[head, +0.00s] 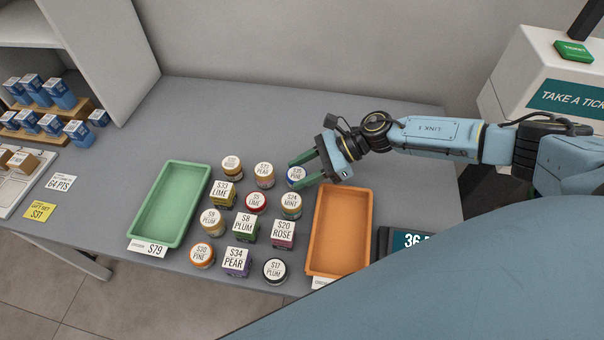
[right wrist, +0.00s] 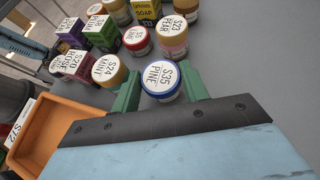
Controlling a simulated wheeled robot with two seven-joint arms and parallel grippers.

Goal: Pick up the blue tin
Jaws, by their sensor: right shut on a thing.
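The blue tin (head: 294,175) has a white lid reading "$35 PINE" and stands on the grey counter at the back right of the group of tins and boxes. It also shows in the right wrist view (right wrist: 160,82), between the two green fingers. My right gripper (head: 308,172) is shut on the blue tin, with one finger on each side of it. The tin looks upright; I cannot tell whether its base is clear of the counter. My left gripper is not in view.
A mint tin (head: 291,206) stands close in front, and a pear tin (head: 264,174) to the left. Several other tins and boxes fill the middle. A green tray (head: 150,232) lies left, an orange tray (head: 364,228) right. The counter (head: 225,110) behind is clear.

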